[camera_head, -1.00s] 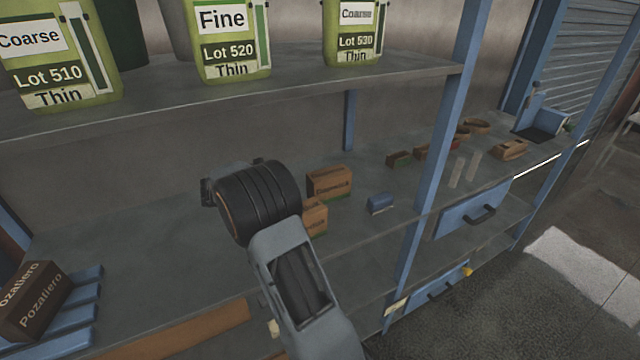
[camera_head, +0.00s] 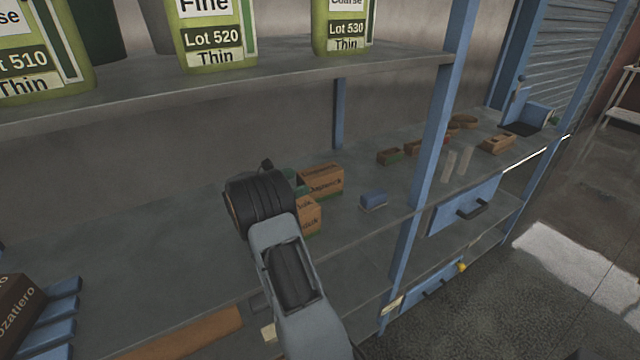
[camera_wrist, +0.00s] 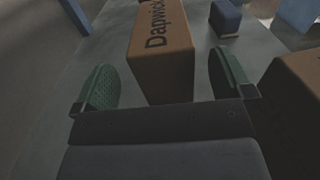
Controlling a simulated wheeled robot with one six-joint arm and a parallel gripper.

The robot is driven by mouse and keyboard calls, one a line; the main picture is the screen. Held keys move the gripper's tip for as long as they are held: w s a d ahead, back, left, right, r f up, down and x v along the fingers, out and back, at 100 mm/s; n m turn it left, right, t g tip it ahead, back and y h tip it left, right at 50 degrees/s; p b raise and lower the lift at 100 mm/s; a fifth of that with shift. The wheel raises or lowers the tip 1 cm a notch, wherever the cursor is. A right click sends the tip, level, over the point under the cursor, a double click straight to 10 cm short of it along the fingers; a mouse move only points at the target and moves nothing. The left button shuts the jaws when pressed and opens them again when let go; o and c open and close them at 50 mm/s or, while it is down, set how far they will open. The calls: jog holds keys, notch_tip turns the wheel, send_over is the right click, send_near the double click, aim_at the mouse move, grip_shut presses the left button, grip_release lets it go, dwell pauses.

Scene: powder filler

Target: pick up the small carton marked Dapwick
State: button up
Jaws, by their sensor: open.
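The small carton marked Dapwick (camera_wrist: 165,62) is a brown box with dark lettering, lying on the shelf in the wrist view. It also shows in the head view (camera_head: 322,181), just right of my wrist. In the wrist view my gripper (camera_wrist: 165,85) is open, with one green finger pad on each side of the carton's near end. The fingertips are not clearly touching it. A second brown carton (camera_wrist: 292,105) is close outside the right finger; it shows in the head view (camera_head: 309,217), partly hidden by my arm, with its lettering cut off.
A blue block (camera_head: 373,199) stands right of the cartons. A blue post (camera_head: 440,130) rises farther right, with small brown boxes (camera_head: 390,156) beyond. An upper shelf (camera_head: 250,84) with green containers (camera_head: 215,35) hangs above.

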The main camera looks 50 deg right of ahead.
aim_at(311, 177)
jog(key=shift+p+x, duration=0.5)
jog(key=shift+x, duration=2.25)
jog(key=shift+s+f, duration=0.1)
jog(key=shift+f, duration=0.05)
jog(key=c, duration=1.2)
jog(key=shift+c, duration=0.5)
